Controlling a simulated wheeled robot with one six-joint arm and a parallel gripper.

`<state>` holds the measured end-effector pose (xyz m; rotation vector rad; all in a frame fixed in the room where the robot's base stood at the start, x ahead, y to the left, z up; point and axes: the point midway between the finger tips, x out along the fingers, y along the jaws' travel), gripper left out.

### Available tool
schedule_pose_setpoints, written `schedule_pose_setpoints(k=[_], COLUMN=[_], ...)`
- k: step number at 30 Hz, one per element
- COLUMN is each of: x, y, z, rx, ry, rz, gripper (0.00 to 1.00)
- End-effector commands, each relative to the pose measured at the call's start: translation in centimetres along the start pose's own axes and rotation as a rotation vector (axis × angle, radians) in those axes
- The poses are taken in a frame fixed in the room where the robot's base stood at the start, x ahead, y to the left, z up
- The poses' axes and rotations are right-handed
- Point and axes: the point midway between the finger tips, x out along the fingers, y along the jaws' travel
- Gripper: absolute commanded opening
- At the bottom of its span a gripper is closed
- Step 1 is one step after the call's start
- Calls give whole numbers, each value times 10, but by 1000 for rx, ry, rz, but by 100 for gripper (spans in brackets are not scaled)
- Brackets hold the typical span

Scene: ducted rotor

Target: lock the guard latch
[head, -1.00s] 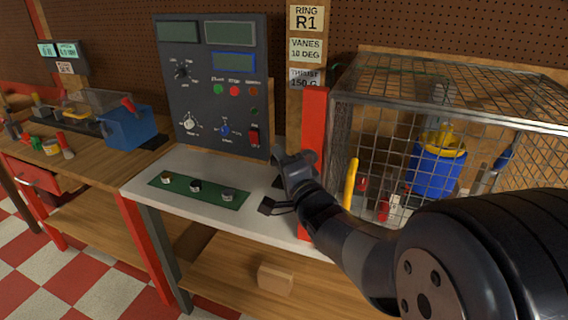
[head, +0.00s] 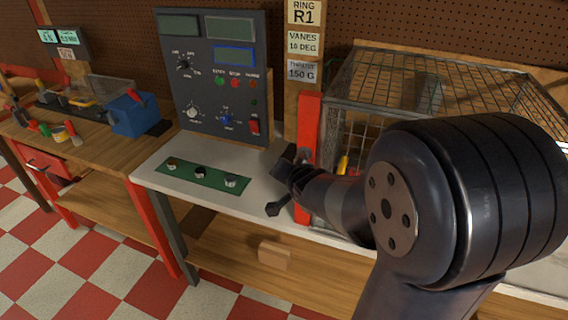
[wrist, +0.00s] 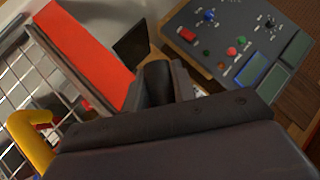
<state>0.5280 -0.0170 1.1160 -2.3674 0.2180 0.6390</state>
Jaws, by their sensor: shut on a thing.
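My gripper (head: 287,170) is at the left side of the red post (head: 309,140) of the wire guard cage (head: 352,90). In the wrist view my gripper (wrist: 157,88) is shut on a dark rounded piece (wrist: 156,80), which looks like the latch's knob or handle. The red post (wrist: 85,45) is right beside it. A yellow handle (wrist: 32,140) is on the cage side in the wrist view. My arm hides most of the cage front and its contents in the head view. I cannot tell the latch's position.
The control panel (head: 215,75) stands behind the white bench top (head: 200,155), which carries a green strip (head: 203,174) with several knobs. A wooden block (head: 274,255) lies on the lower shelf. A second bench (head: 90,160) is at the left.

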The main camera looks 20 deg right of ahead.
Motion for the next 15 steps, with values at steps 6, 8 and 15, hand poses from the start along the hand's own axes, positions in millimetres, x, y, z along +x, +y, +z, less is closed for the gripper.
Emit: schedule_pose_setpoints(k=[6,8,15], x=[4,4,-2], y=[12,14,20], z=[6,6,4], rx=[-112,-143,-260], ry=[-24,-32,-70], rz=[104,133,248], gripper=[0,0,0])
